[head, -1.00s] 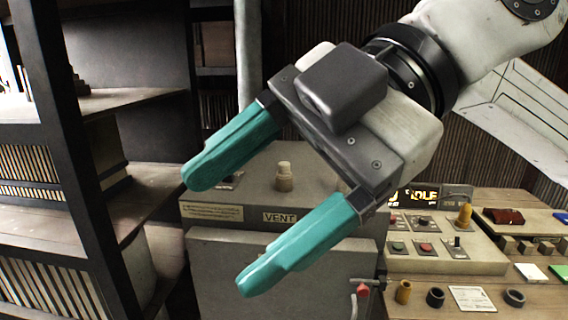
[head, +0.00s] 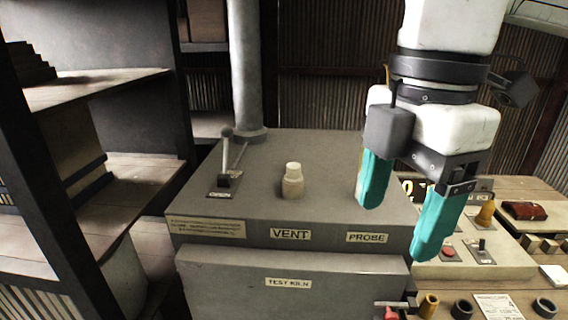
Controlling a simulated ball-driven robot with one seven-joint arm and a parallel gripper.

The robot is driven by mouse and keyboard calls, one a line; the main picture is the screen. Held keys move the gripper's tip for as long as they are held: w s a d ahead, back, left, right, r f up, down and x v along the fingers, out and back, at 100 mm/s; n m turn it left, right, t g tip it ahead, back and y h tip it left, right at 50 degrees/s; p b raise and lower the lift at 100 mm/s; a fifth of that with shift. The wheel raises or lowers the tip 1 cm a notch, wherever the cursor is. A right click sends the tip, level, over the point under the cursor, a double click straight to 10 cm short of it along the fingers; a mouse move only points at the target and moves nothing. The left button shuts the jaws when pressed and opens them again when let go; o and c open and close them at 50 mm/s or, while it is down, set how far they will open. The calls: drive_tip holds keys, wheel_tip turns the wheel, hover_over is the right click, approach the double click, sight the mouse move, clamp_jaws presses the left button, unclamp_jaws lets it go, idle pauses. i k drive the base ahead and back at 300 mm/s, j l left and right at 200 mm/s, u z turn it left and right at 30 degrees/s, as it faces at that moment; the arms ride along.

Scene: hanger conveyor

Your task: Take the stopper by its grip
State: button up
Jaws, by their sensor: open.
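The stopper (head: 293,181) is a small pale beige plug with a lighter, narrower grip on top. It stands upright on top of the grey kiln box (head: 330,150), behind the VENT label (head: 290,234). My gripper (head: 402,232) is open and empty, with two teal fingers pointing down. It is to the right of the stopper, in front of the kiln's right edge in the picture, and does not touch the stopper. The stopper is in full view.
A lever (head: 226,160) stands on the kiln top left of the stopper, and a grey pipe (head: 243,70) rises behind it. Wooden shelves (head: 70,200) are at left. A control panel (head: 480,255) and a workbench with small parts are at right.

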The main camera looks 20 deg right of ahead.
sight(293, 176)
drive_tip(key=i, duration=1)
